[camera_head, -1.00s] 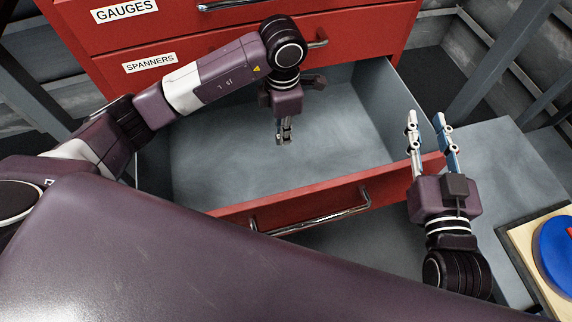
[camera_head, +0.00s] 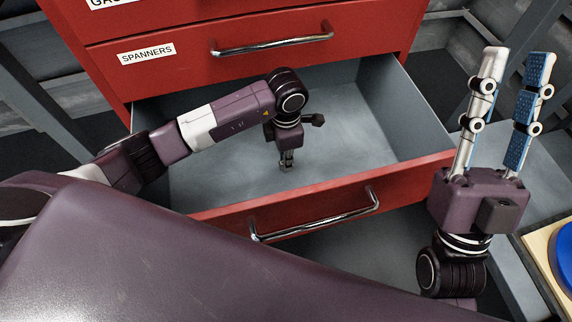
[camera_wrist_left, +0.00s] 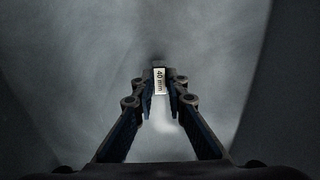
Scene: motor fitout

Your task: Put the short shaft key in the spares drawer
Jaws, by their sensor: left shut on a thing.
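The short shaft key (camera_wrist_left: 160,82) is a small block with a white "40 mm" label, between the fingertips of my left gripper (camera_wrist_left: 159,88) in the left wrist view. In the head view, my left gripper (camera_head: 286,160) points down inside an open drawer (camera_head: 412,173) with a red front and grey interior. The key is too small there to make out clearly. I cannot tell whether it touches the drawer floor. The open drawer's own label does not show. My right gripper (camera_head: 516,62) is open and empty, pointing up to the right of the drawer.
The red cabinet's drawer marked SPANNERS (camera_head: 300,46) is shut above the open one. The drawer floor (camera_head: 345,140) around my left gripper is bare. A board with a blue round part (camera_head: 563,250) lies at the lower right.

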